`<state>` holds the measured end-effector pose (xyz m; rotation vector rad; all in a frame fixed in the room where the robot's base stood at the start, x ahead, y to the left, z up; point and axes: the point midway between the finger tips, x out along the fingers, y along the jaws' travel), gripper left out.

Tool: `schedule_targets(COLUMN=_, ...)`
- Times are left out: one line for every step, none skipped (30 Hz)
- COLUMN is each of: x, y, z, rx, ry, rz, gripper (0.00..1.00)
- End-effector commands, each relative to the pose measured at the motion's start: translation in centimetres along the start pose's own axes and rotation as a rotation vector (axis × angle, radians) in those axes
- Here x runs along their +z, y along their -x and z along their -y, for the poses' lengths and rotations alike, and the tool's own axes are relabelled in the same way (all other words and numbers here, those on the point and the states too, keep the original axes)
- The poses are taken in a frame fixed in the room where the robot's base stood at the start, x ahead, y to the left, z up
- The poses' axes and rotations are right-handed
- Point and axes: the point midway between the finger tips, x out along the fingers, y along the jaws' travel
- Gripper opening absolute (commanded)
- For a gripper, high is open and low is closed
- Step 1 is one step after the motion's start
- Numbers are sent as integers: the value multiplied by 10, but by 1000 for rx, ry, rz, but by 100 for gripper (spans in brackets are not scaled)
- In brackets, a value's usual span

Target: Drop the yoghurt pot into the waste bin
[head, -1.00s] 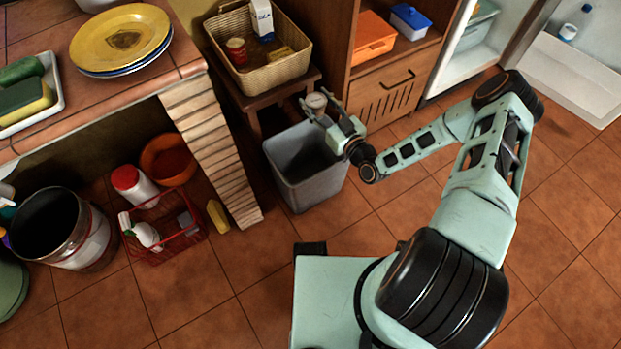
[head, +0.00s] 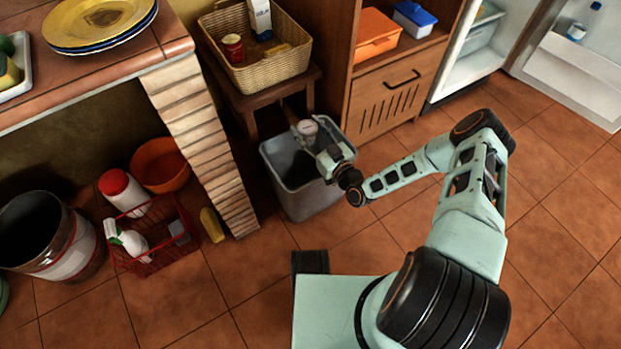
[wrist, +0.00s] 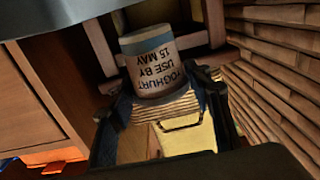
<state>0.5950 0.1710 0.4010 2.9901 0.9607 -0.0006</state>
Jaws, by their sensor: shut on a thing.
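The yoghurt pot (head: 307,128) is a small pale pot with a light lid, held at the tip of my gripper (head: 314,138) in the head view. In the wrist view the pot (wrist: 152,65) shows its printed label upside down, with the dark fingers of my gripper (wrist: 160,100) on both sides of it. The gripper is shut on the pot. The waste bin (head: 302,202) is a grey, open-topped square bin on the floor. In the head view, pot and gripper overlap the bin's opening near its far side; their exact height above the rim is hard to tell.
A wooden stand with a wicker basket (head: 262,75) is close behind the bin. A wooden cabinet (head: 388,98) stands to the right and a brick pillar (head: 205,150) to the left. A red wire basket (head: 150,262) sits on the floor farther left.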

Motion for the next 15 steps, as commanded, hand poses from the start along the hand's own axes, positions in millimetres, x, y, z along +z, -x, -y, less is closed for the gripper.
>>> schedule_targets(x=6, y=0, z=0, rx=0, ry=0, rz=-2, gripper=18)
schedule_targets(x=6, y=0, z=0, rx=0, ry=0, rz=-2, gripper=18)
schedule_targets(x=7, y=0, z=0, rx=0, ry=0, rz=-2, gripper=18)
schedule_targets(x=7, y=0, z=0, rx=0, ry=0, rz=-2, gripper=18)
schedule_targets(x=7, y=0, z=0, rx=0, ry=0, rz=-2, gripper=18)
schedule_targets(x=7, y=0, z=0, rx=0, ry=0, rz=-2, gripper=18)
schedule_targets(x=6, y=0, z=0, rx=0, ry=0, rz=-2, gripper=18)
schedule_targets(x=6, y=0, z=0, rx=0, ry=0, rz=-2, gripper=18)
schedule_targets(x=6, y=0, z=0, rx=0, ry=0, rz=-2, gripper=18)
schedule_targets(x=6, y=0, z=0, rx=0, ry=0, rz=-2, gripper=18)
schedule_targets(x=6, y=0, z=0, rx=0, ry=-1, rz=-2, gripper=48)
schedule_targets(x=6, y=0, z=0, rx=0, ry=0, rz=-2, gripper=52)
schedule_targets(x=6, y=0, z=0, rx=0, ry=0, rz=-2, gripper=56)
schedule_targets(x=6, y=0, z=0, rx=0, ry=0, rz=-2, gripper=59)
schedule_targets(x=6, y=0, z=0, rx=0, ry=0, rz=-1, gripper=63)
